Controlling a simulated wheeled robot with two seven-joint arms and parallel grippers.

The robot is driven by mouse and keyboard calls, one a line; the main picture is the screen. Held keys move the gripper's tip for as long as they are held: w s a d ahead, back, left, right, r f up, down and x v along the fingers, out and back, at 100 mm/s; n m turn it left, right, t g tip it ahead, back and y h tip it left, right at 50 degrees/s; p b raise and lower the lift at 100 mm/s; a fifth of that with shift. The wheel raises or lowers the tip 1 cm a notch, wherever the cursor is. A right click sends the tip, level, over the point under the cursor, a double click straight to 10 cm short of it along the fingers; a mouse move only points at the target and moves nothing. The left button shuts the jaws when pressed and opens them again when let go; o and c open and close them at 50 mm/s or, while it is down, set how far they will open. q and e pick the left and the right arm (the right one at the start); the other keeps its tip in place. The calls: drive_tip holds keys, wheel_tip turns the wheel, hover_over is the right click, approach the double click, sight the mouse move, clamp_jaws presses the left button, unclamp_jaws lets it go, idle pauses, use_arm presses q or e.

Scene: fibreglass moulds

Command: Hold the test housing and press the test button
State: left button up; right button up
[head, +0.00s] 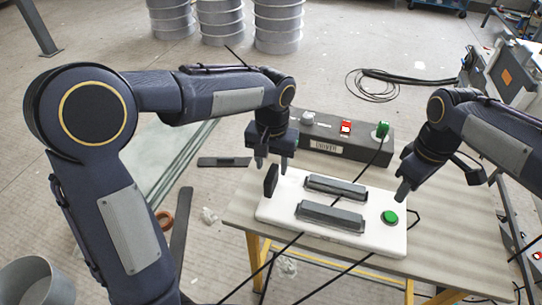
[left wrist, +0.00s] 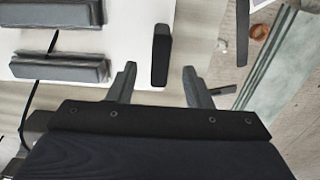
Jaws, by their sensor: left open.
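The test housing (head: 285,208) is a white box lying on the table, with two grey ribbed bars on top. A dark upright grip (head: 270,180) stands at its left end, and a green test button (head: 390,217) is at its right end. My left gripper (head: 272,163) is open above the dark grip, touching nothing that I can see. In the left wrist view the grip (left wrist: 161,55) appears between the two spread fingers (left wrist: 157,76). My right gripper (head: 402,196) points down just above the green button, apart from it. Its fingers overlap in view, so their opening is unclear.
A dark control box (head: 345,147) with a red switch (head: 346,127) and a green knob (head: 382,130) stands behind the housing. Black cables cross the table (head: 440,203). Metal drums (head: 278,25) and a coiled cable (head: 375,85) are on the floor behind.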

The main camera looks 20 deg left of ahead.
sight(272, 172)
use_arm(q)
wheel_tip(272, 172, down, 6)
drive_tip(key=shift+r, duration=0.1)
drive_tip(key=shift+c, duration=0.2)
clamp_jaws()
use_arm(e)
clamp_jaws()
idle(1.8)
